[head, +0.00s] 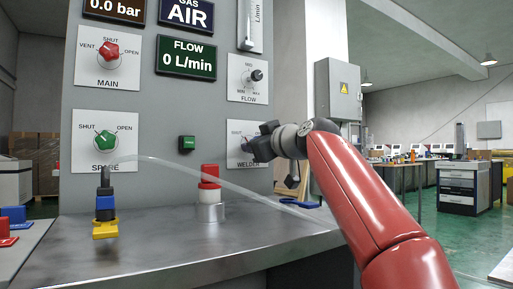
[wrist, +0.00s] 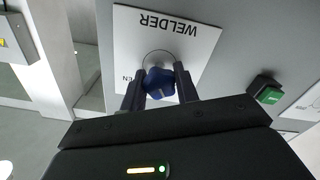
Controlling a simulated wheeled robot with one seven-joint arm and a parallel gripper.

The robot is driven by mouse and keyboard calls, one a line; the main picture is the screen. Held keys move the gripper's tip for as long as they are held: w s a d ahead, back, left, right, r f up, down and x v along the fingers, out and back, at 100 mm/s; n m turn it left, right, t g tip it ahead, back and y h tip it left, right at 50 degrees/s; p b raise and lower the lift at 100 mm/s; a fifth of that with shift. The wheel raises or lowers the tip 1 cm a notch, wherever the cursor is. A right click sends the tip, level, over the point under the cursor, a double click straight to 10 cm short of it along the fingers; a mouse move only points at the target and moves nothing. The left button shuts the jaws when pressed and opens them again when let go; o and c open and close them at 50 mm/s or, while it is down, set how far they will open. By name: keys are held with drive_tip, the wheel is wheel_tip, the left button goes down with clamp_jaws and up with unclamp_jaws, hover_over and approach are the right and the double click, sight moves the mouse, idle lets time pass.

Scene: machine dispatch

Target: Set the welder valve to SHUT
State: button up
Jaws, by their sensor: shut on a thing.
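The welder plate (wrist: 190,45) shows upside down in the wrist view, with part of an OPEN label at its left. The blue welder valve knob (wrist: 160,83) is on it, between the two fingers of my gripper (wrist: 158,88). My gripper is shut on the knob, one finger on each side. The knob's pointer setting is not clear. In the head view, my gripper (head: 257,146) reaches the welder plate (head: 235,160) from the right and hides the knob and most of the dial.
The main valve (head: 109,50) is red and the spare valve (head: 105,140) green. The flow knob (head: 252,76) is above the welder plate. A green button (head: 187,143) is to its left. A red and white stacked part (head: 210,184) stands on the bench (head: 165,245) below.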

drive_tip(key=shift+n, duration=1.1)
drive_tip(key=o, duration=1)
drive_tip(key=shift+c, duration=0.2)
drive_tip(key=b+v, duration=0.2)
drive_tip(key=v, duration=0.5)
drive_tip(key=shift+s+d, duration=0.2)
drive_tip(key=shift+s, duration=0.15)
